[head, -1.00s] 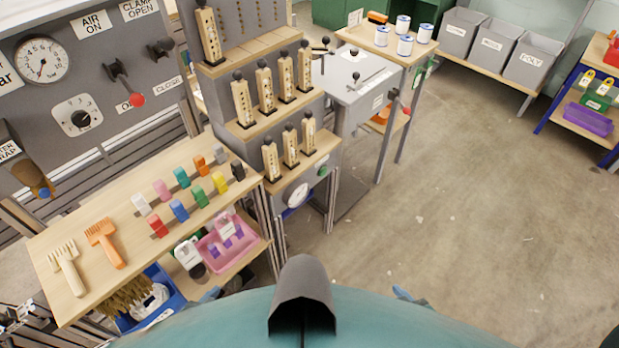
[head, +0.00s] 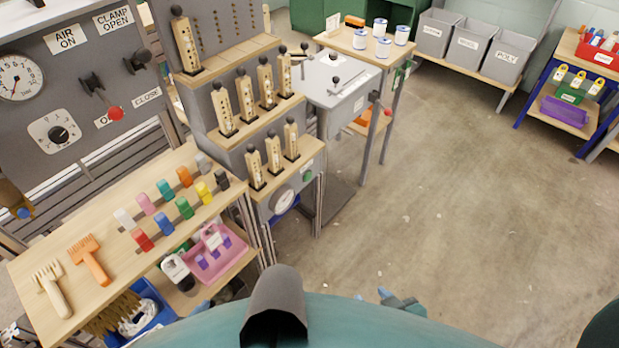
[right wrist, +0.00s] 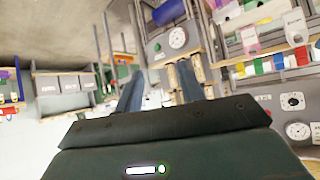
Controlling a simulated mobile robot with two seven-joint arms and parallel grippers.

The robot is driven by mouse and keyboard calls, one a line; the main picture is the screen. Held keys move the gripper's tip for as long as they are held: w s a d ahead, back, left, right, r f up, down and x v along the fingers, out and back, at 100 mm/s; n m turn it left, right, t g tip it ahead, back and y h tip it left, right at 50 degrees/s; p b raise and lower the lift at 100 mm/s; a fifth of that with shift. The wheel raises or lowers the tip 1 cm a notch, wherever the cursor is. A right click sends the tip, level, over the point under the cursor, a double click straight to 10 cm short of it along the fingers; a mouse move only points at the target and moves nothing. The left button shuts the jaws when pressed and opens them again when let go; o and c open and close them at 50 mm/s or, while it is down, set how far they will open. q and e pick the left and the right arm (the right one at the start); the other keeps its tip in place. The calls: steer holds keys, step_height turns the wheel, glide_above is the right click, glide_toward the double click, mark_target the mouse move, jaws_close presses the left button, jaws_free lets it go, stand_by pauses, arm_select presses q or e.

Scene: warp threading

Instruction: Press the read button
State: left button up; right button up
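A green round button (head: 308,174) sits beside a white dial (head: 284,201) on the front of the grey stepped stand; I cannot read any label on it. In the right wrist view the dial (right wrist: 177,38) and a small green button (right wrist: 158,47) lie beyond the fingers. My right gripper (head: 395,299) shows only a little past my teal body, low in the head view and apart from the stand. In the right wrist view its blue fingers (right wrist: 160,90) are spread and empty. A bluish bit at the lower left may be my left gripper (head: 203,306); its fingers are unclear.
A bench (head: 75,292) with combs and coloured clips stands at the left, with a pink basket (head: 214,264) below. A grey control panel (head: 75,90) rises behind it. A grey box (head: 335,85) stands right of the stepped stand. The floor (head: 470,200) to the right is clear.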

jaws_close()
stand_by(1.3)
